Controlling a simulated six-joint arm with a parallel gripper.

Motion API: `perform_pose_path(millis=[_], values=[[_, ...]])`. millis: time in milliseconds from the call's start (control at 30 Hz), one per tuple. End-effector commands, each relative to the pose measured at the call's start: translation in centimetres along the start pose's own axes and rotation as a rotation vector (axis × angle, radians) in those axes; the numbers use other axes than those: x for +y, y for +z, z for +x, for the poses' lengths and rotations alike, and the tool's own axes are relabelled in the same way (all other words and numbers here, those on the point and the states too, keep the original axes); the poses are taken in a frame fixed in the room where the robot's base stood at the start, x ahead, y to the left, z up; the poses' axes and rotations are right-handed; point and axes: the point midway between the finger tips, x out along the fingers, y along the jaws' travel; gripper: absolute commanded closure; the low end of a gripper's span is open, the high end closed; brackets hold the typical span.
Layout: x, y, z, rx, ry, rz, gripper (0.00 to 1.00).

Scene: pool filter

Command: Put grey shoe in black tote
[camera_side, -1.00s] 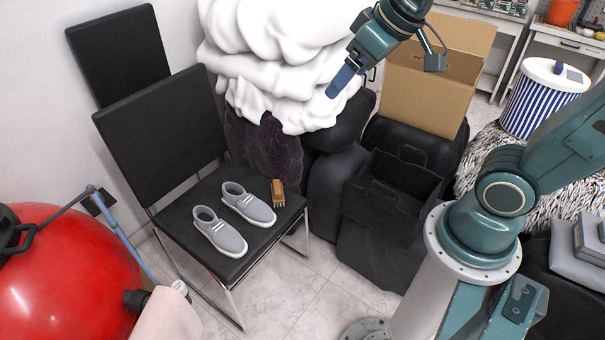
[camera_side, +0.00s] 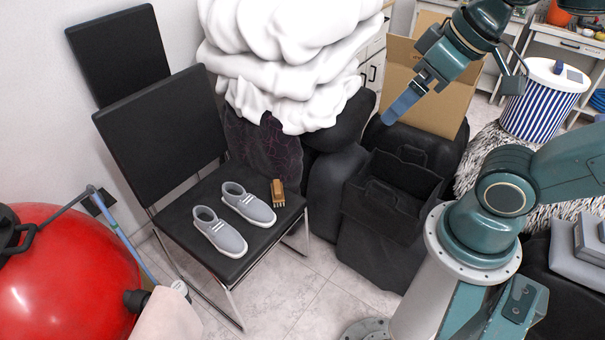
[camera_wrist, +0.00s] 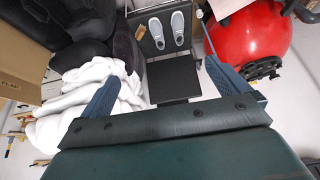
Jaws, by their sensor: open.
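Two grey shoes, a left one (camera_side: 219,232) and a right one (camera_side: 248,204), lie side by side on the black chair seat. They also show small at the top of the wrist view, one at the left (camera_wrist: 157,33) and one at the right (camera_wrist: 178,27). My gripper (camera_side: 402,106) is in the air above and behind the tote, away from the shoes. In the wrist view its fingers (camera_wrist: 158,88) are wide apart with nothing between them.
A wooden brush (camera_side: 278,192) lies on the seat beside the shoes. The chair's black backrest (camera_side: 160,125) rises behind them. White bedding (camera_side: 290,60) is piled behind the chair. A cardboard box (camera_side: 425,85) stands behind the tote. A red ball-shaped tank (camera_side: 65,280) is at the left.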

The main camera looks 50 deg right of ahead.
Motion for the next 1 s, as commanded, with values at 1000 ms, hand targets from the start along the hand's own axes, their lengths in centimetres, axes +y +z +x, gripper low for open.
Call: perform_pose_path(millis=[1000], values=[[0.8,-14.5,8.7,-0.010,0.075,0.101,0.00]])
